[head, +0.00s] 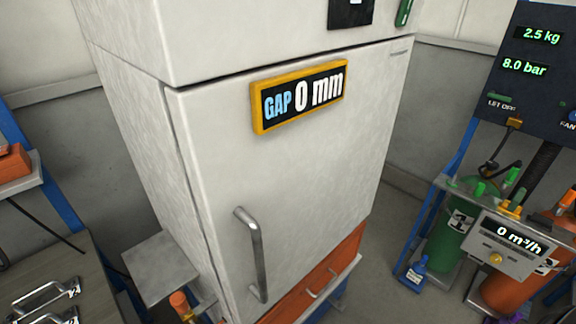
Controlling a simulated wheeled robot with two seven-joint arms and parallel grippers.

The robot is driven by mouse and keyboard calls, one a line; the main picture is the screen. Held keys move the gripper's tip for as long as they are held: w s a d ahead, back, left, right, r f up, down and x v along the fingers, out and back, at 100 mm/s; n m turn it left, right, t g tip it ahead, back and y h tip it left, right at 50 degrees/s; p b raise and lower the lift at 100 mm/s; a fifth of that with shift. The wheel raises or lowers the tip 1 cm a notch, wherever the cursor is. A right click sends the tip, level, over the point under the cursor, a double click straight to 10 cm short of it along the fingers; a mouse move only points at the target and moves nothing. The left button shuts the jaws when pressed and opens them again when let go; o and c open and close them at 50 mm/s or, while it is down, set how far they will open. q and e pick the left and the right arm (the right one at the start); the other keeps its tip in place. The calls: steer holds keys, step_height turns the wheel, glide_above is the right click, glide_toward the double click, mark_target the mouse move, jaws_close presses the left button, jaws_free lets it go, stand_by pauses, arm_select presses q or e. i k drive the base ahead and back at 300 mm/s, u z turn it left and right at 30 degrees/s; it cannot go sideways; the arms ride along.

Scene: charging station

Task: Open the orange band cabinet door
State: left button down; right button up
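A large white cabinet (125,110) fills the middle of the head view. Its front door (290,170) looks closed, with a thin dark seam along its left edge. A vertical metal bar handle (251,252) sits low on the left side of the door. An orange band (325,272) with a small metal handle (322,283) runs below the door. A yellow-framed display (299,96) on the upper door reads "GAP 0 mm". Neither of my grippers is in view.
At right stands a rack with a green cylinder (450,238), an orange cylinder (506,288) and a dark panel (530,75). A grey plate (160,267) juts out at the cabinet's lower left. A bench (40,255) with metal handles (45,297) is at far left.

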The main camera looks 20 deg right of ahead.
mark_target(272, 205)
steer(key=u, duration=1.9)
steer(key=k, duration=1.2)
steer(key=z, duration=1.55)
steer(key=i, duration=0.5)
steer(key=z, duration=0.05)
